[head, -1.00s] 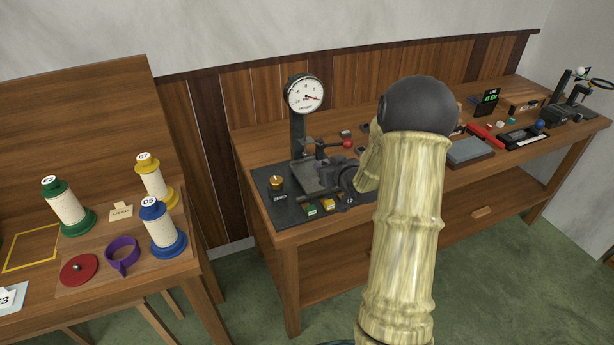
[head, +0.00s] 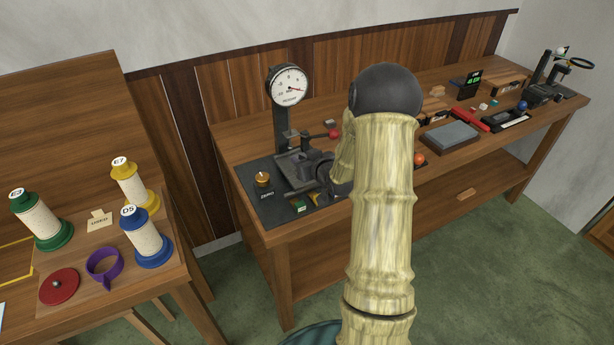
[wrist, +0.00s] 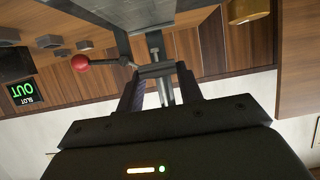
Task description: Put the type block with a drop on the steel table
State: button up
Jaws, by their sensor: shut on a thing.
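The dial gauge (head: 289,85) stands on a dark base plate at the left end of the right-hand bench. Its grey steel table (head: 296,170) sits below the dial, with a red-knobbed lever (head: 333,134) beside it. My gripper (head: 326,173) is low at the table's right side, partly hidden by my arm. In the wrist view, my gripper (wrist: 162,92) is shut on a narrow grey metal piece (wrist: 164,92), apparently the type block. Its drop mark cannot be seen. The steel post and lever lie just beyond the fingertips. I cannot tell whether the block touches the table.
A grey stone slab (head: 450,136), a red tool (head: 470,120) and a lit display (head: 470,85) stand farther right. Spools stand on the left table.

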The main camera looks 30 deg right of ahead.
jog(key=shift+s+d+f, duration=0.1)
jog(key=shift+d+f, duration=0.2)
jog(key=shift+f, duration=0.35)
jog(key=shift+d+f, duration=0.3)
jog(key=shift+f, duration=0.3)
jog(key=shift+f+p, duration=0.35)
jog(key=shift+f, duration=1.75)
jog(key=shift+f, duration=0.15)
jog(key=o, duration=1.1)
jog(key=shift+a, duration=0.1)
